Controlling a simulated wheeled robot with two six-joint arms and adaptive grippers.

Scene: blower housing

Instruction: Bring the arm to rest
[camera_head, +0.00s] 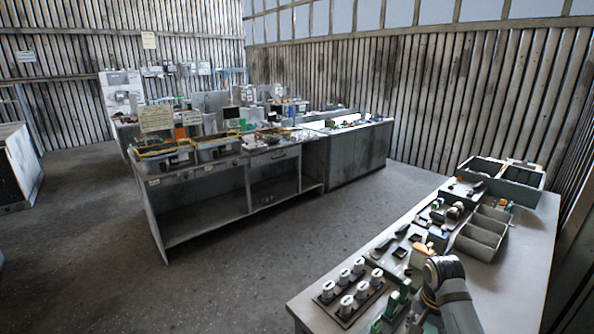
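Part of an arm of mine, grey with a dark ringed joint, rises from the bottom edge at the right, in front of the near workbench (505,285). I take it to be my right arm, but I cannot be sure. No gripper fingers can be made out on it. My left arm and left gripper do not show. A dark block (348,293) with several white-topped cylinders stands at the bench's near left corner. Green parts (396,300) stand between this block and the arm, partly hidden by it.
Grey open bins (481,232) stand on the right side of the near bench, with a larger divided crate (505,179) at its far end. Small parts lie along its left side. Open floor (250,270) separates it from a long bench (210,210) crowded with trays.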

